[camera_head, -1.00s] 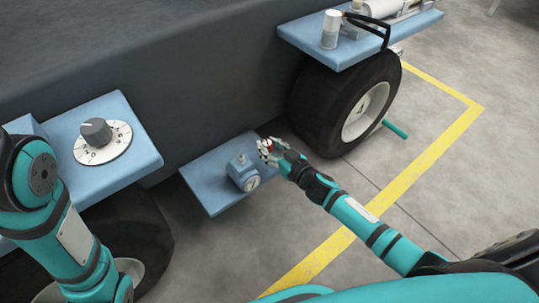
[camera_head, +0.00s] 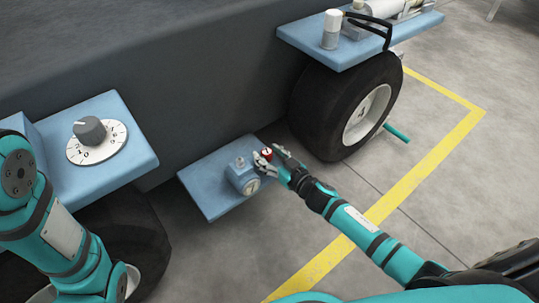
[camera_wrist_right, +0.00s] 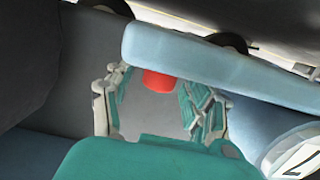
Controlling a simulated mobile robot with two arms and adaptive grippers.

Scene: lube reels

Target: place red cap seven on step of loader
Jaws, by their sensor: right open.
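The red cap (camera_head: 266,153) sits at the right end of the low blue step (camera_head: 212,196) of the loader, close to the dark body. My right gripper (camera_head: 272,159) is open at the step's edge, its fingers close beside the cap. In the right wrist view the red cap (camera_wrist_right: 158,80) shows against the blue step edge (camera_wrist_right: 225,68), ahead of and between the spread fingers of my right gripper (camera_wrist_right: 152,100). I cannot tell whether a finger touches it. My left arm shows at the left, but its gripper is out of view.
A blue block with a round gauge (camera_head: 243,177) stands on the step next to my right fingers. A blue ledge (camera_head: 138,168) with a grey dial (camera_head: 90,130) is at the left. A tyre (camera_head: 325,112) stands behind my right gripper. Open floor lies at the right.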

